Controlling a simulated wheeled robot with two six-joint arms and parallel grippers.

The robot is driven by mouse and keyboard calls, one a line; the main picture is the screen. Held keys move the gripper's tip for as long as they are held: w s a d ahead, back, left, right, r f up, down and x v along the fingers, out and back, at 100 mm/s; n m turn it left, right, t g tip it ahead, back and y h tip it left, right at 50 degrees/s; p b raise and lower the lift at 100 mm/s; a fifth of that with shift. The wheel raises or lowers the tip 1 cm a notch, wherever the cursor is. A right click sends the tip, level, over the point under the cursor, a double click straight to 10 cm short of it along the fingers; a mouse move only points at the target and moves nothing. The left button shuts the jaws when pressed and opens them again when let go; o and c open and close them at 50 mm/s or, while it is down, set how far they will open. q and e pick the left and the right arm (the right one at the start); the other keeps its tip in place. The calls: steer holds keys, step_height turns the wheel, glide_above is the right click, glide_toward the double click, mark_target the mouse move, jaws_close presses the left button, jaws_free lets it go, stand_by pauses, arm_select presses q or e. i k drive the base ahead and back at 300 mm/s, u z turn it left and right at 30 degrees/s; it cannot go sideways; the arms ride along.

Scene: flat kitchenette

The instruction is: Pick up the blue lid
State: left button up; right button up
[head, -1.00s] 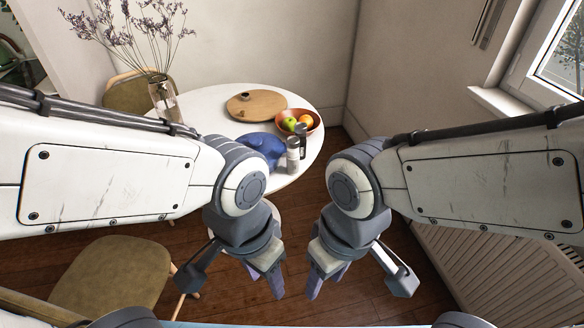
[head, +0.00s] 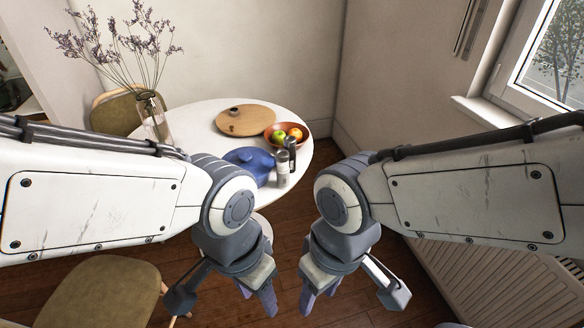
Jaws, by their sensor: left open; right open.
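The blue lid (head: 246,156) is on the round white table, near its front edge. It seems to sit on a blue pot or dish, though I cannot tell where one ends and the other begins. Its lower left part is hidden behind my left arm. My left gripper (head: 222,304) is open and empty, in front of and below the table edge, well short of the lid. My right gripper (head: 353,300) is open and empty, to the right of it, over the floor.
Two shakers (head: 283,168) stand just right of the lid. Behind are a fruit bowl (head: 300,142) and a round wooden board (head: 232,125) on the table (head: 202,122). A vase (head: 153,118) stands at left. Chairs (head: 98,290) stand left; a radiator (head: 490,285) is at right.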

mark_target(257, 162)
steer(key=u, duration=0.5)
steer(key=i, duration=1.4)
steer(key=z, duration=0.35)
